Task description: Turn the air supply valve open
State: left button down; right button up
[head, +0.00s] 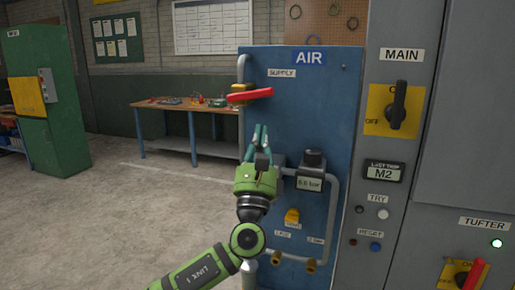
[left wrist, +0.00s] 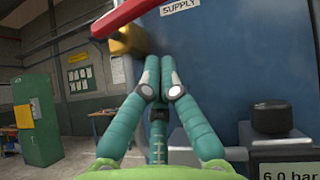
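The air supply valve has a red lever (head: 249,96) lying roughly level across the vertical grey pipe, under the SUPPLY label on the blue AIR panel (head: 320,90). Its yellow body (head: 239,88) shows behind the lever's left end. In the left wrist view the red lever (left wrist: 130,15) crosses the top, with yellow fitting (left wrist: 128,42) below it. My left gripper (head: 261,127) points up just below the lever, apart from it. Its teal fingertips (left wrist: 160,62) are drawn together with nothing between them. My right gripper is not in view.
The grey MAIN switch cabinet (head: 400,25) stands at right. A workbench (head: 185,106) and green cabinet (head: 45,95) stand behind, with open floor at left.

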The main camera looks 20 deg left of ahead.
aim_at(252, 94)
pick_arm(q)
jog(key=r+p, duration=0.1)
jog(key=r, duration=0.2)
jog(key=a+r+p, duration=0.1)
jog(key=shift+w+r+p, duration=0.3)
jog(key=shift+r+p, duration=0.05)
jog(key=shift+w, duration=0.1)
